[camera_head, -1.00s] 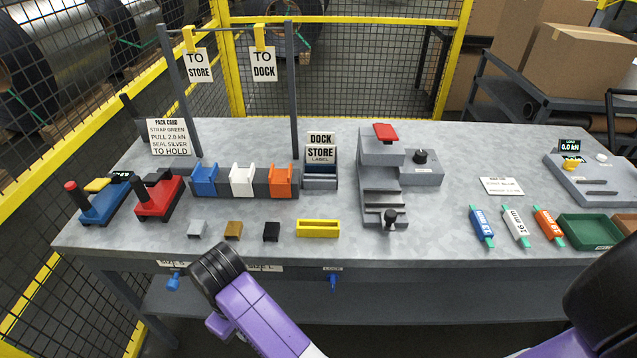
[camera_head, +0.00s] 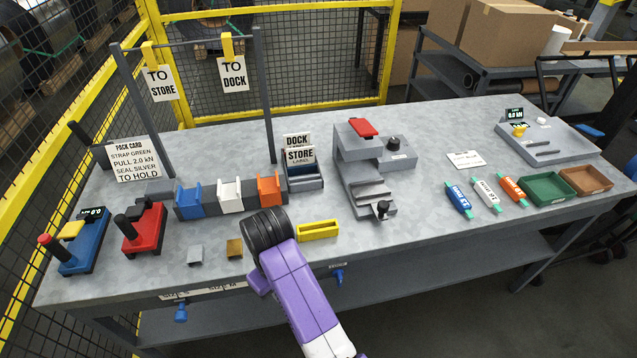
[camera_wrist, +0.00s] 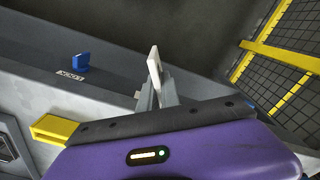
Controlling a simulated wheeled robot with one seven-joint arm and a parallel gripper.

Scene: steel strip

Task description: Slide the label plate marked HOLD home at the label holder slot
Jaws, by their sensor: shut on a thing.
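The label holder (camera_head: 307,182) is a grey block towards the back of the bench, behind the yellow tray. Plates marked DOCK (camera_head: 297,140) and STORE (camera_head: 300,157) stand at it. In the wrist view my gripper (camera_wrist: 155,92) is shut on a thin pale plate (camera_wrist: 155,67), seen nearly edge-on, so its marking cannot be read. In the head view my purple arm reaches over the bench's front edge, well in front of the label holder. My fingers and the held plate are hidden there.
The yellow tray (camera_head: 318,231) lies close to my wrist. Blue, white and orange holders (camera_head: 230,194) stand left of the label holder. A grey stepped machine (camera_head: 366,170) with a red top stands to its right. A blue knob (camera_wrist: 81,62) shows in the wrist view.

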